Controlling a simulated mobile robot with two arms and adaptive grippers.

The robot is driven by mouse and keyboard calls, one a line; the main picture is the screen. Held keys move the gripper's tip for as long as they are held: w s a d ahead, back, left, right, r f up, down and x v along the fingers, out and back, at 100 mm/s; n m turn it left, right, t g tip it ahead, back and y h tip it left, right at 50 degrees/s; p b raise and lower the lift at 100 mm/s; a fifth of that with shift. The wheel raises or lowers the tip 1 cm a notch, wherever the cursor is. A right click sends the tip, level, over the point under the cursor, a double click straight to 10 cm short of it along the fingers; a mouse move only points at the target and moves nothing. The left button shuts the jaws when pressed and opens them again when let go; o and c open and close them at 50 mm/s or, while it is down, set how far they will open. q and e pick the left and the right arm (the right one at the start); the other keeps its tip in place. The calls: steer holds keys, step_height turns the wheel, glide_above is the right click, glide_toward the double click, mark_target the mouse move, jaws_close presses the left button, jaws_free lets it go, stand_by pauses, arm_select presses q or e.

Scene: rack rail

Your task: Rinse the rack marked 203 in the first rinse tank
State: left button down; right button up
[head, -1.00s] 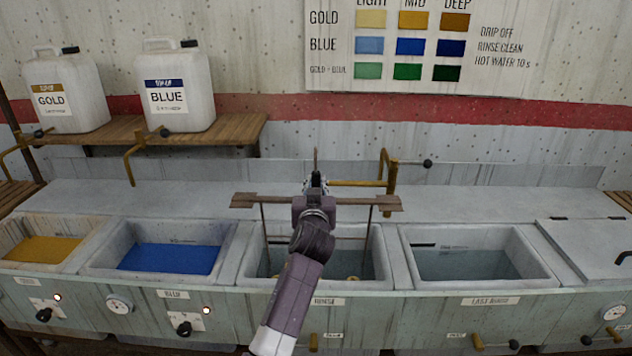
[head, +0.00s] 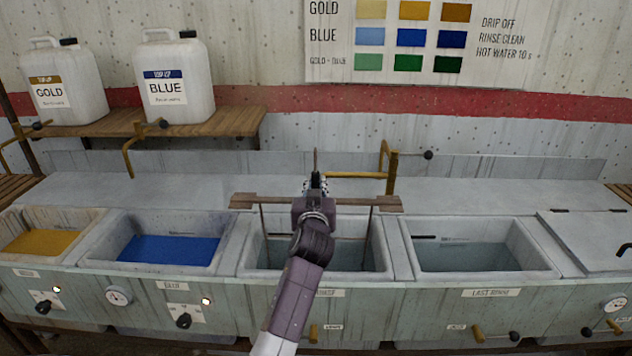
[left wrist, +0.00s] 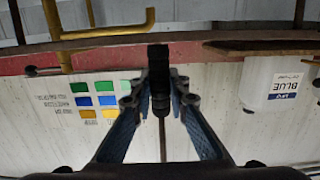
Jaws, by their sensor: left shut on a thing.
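The rack is a brown bar (head: 385,202) with two thin rods hanging down into the first rinse tank (head: 360,277), the one with the rinse label. Its lower part is hidden by my arm and the tank, and I cannot read a 203 mark. My left gripper (head: 316,186) is over the tank, shut on the middle of the rack. In the left wrist view the gripper (left wrist: 159,75) closes on the rack's upright middle part, with the bar (left wrist: 250,46) crossing behind. My right gripper is not in view.
The blue vat (head: 170,249) and gold vat (head: 40,242) stand left of the tank; the last rinse tank (head: 480,276) stands right. A brass tap (head: 390,172) rises just behind the rack. A closed lid (head: 585,238) lies far right.

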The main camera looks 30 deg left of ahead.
arm_select(q)
steer(key=shift+r, duration=0.15)
steer(key=shift+b+x, duration=0.45)
steer(key=shift+x, duration=1.05)
steer(key=shift+w+r, duration=0.1)
steer(key=shift+r, duration=0.05)
stand_by(0.7)
steer(key=shift+r, duration=0.15)
stand_by(1.0)
step_height(320, 180, up, 18)
steer(key=s+d+p, duration=0.1)
steer(key=s+p, duration=0.1)
steer(key=p, duration=1.4)
steer(key=shift+w, duration=0.1)
steer(key=shift+f, duration=0.2)
